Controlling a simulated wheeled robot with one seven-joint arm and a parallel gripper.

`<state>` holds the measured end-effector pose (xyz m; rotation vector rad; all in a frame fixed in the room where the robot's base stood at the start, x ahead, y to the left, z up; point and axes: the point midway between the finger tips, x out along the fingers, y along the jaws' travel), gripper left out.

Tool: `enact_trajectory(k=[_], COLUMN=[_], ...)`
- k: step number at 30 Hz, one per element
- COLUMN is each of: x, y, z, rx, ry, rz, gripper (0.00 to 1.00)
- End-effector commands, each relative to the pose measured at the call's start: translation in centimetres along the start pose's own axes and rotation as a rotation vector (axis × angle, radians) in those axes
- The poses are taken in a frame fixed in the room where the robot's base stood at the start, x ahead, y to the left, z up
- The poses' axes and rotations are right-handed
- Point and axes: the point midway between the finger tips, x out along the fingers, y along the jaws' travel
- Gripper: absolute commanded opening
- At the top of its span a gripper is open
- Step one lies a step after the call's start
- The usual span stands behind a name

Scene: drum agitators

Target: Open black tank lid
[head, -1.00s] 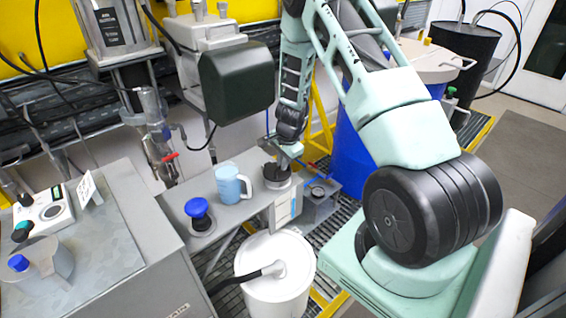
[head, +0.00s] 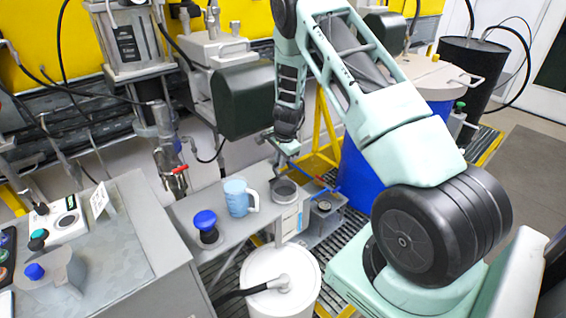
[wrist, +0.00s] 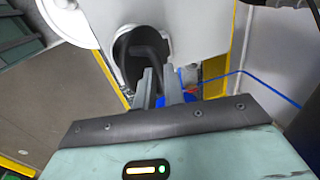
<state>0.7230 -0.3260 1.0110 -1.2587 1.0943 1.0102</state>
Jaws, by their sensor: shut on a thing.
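A small round grey tank (head: 285,192) stands on the bench beside the blue jug. Its top shows a grey rim with a darker inside. My gripper (head: 287,162) is just above and behind this tank, its fingers small and partly hidden in the head view. In the wrist view the two narrow grey fingers (wrist: 158,84) are close together, shut at a dark curved piece that I take for the black lid (wrist: 150,48). How much of the lid they hold is hidden.
The blue jug (head: 238,196) and a blue-capped knob (head: 205,222) stand left of the tank. A white drum (head: 280,285) with a black hose is in front. A dark motor housing (head: 244,98) hangs close to my arm. A blue drum (head: 365,170) is at right.

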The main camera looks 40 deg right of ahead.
Motion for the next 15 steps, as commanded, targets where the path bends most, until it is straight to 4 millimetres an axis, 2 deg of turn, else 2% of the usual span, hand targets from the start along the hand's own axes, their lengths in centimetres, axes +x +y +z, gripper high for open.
enact_trajectory(k=[1,14,15], x=[0.5,0.57,0.58], y=[0.12,0.18,0.19], z=[0.33,0.37,0.37], rx=[-0.006,-0.004,-0.004], ry=[-0.004,-0.006,-0.006], rz=[0.006,0.01,0.01], gripper=[0.0,0.0,0.13])
